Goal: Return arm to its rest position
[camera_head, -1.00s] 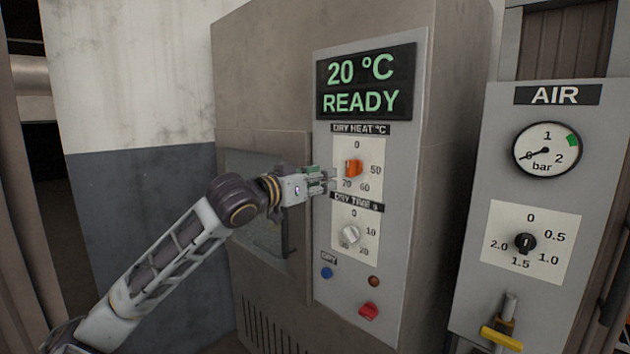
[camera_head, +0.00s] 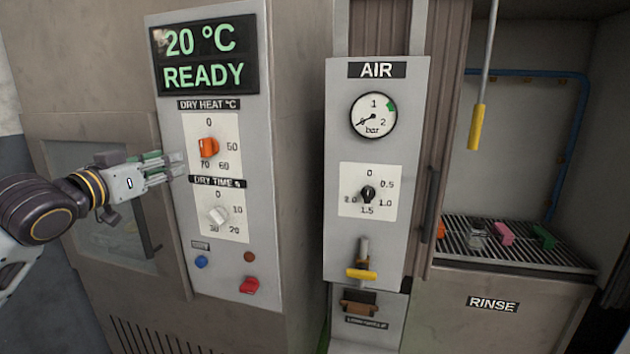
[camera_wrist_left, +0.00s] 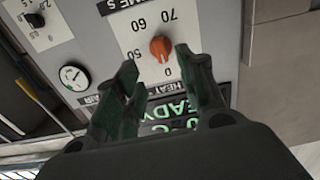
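My left gripper (camera_head: 172,166) is at the left in the head view, in front of the dryer's control panel. It is beside the orange dry heat knob (camera_head: 208,147) and apart from it. In the left wrist view its two fingers (camera_wrist_left: 160,90) stand apart with nothing between them, and the orange knob (camera_wrist_left: 160,47) shows beyond the gap. The knob is on a dial marked 0, 50, 60 and 70. The display (camera_head: 203,55) reads 20 °C READY. My right gripper is in no view.
Below are a white dry time knob (camera_head: 218,216), a blue button (camera_head: 201,262) and a red switch (camera_head: 249,285). To the right are the AIR panel (camera_head: 340,240) with a gauge (camera_head: 373,115), and a rinse bay with a grate (camera_head: 460,240) holding small coloured pieces.

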